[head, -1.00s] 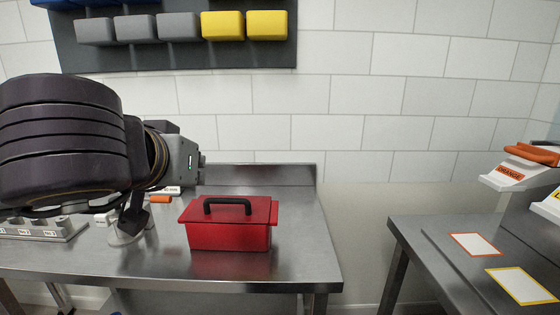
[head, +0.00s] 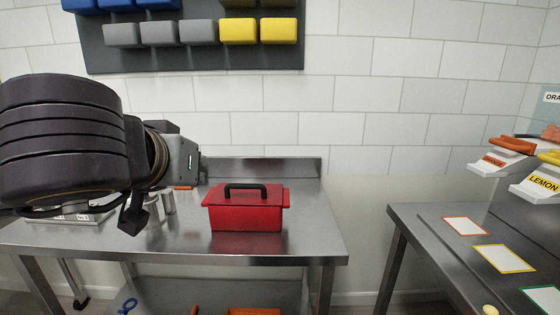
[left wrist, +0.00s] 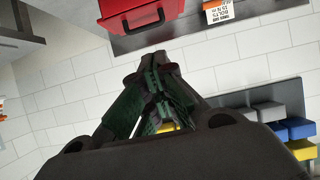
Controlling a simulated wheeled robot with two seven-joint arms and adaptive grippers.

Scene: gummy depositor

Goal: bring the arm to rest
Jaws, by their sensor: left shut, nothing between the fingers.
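My left arm comes in from the left of the head view, raised in front of the left bench (head: 290,245). Its gripper (head: 202,166) points away, foreshortened, and its fingers are largely hidden there. In the left wrist view my left gripper (left wrist: 155,75) shows with its dark fingers together and nothing between them. It is clear of the red toolbox (head: 246,214), which stands shut on the bench with its black handle up. My right gripper is in neither view.
Grey and yellow bins (head: 238,32) hang on a wall panel. Metal cups (head: 160,202) stand behind my arm's end. The right bench (head: 430,222) carries coloured-bordered cards and labelled orange and lemon dispensers. A gap separates the benches. A red box (left wrist: 140,8) shows atop the wrist view.

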